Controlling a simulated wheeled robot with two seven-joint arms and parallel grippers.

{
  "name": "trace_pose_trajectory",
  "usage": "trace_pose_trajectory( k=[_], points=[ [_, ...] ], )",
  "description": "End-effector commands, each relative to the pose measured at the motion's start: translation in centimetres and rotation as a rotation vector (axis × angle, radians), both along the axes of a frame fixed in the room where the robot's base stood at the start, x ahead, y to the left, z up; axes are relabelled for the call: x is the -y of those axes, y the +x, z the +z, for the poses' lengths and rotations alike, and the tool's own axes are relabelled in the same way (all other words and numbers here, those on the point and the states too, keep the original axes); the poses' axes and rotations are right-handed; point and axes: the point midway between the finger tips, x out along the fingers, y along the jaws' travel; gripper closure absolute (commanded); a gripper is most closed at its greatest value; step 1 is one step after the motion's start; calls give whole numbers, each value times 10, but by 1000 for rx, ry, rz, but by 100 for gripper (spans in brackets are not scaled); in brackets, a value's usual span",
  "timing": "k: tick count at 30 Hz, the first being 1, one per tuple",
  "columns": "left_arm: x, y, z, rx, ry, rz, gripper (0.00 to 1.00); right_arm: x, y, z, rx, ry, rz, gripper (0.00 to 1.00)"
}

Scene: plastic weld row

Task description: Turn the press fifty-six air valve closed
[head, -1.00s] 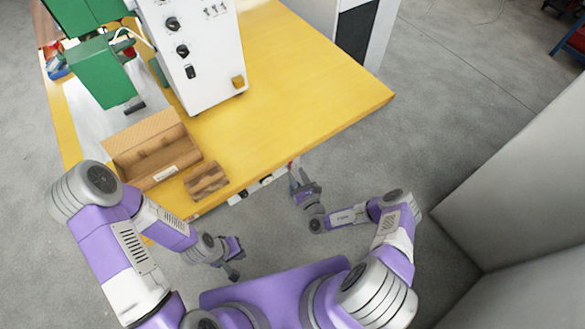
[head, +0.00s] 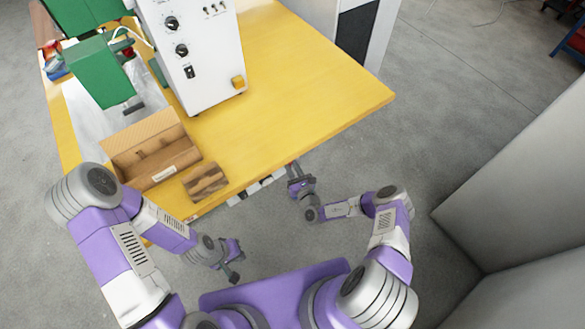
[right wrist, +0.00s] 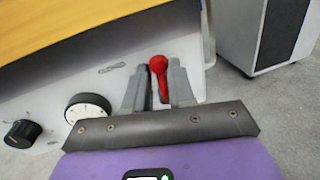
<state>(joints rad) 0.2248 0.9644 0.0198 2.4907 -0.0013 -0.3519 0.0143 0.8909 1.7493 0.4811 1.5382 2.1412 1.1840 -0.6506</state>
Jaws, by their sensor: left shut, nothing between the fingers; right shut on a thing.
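A red valve handle (right wrist: 158,66) stands on the light panel under the table's front edge in the right wrist view. My right gripper (right wrist: 160,82) is shut on it, with one grey finger on each side and the red knob showing between the tips. In the head view, my right gripper (head: 294,174) reaches to the table's front edge and hides the handle. My left gripper (head: 238,261) is shut and empty, below the table's near corner, away from the valve. No valve label is readable.
The panel also carries a round white gauge (right wrist: 88,108) and a black knob (right wrist: 22,133). On the yellow table (head: 300,70) are a white control box (head: 205,90), a green press (head: 100,75), a cardboard box (head: 135,172) and a brown block (head: 205,182). The table's right part is clear.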

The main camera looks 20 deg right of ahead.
Motion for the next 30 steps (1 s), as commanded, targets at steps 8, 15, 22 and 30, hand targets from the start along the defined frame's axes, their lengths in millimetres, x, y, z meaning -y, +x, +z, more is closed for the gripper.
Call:
trace_pose_trajectory(
  k=[8,15,22,30],
  points=[
    [0,0,10,0,0,0,100,-4,-2,0,32,-90,1,100],
    [0,0,9,0,0,0,100,-4,-2,-1,32,-88,2,64],
    [0,0,9,0,0,0,100,-4,-2,-1,32,-87,1,61],
    [0,0,16,0,0,0,100,0,-23,0,28,-87,0,61]
  ],
)
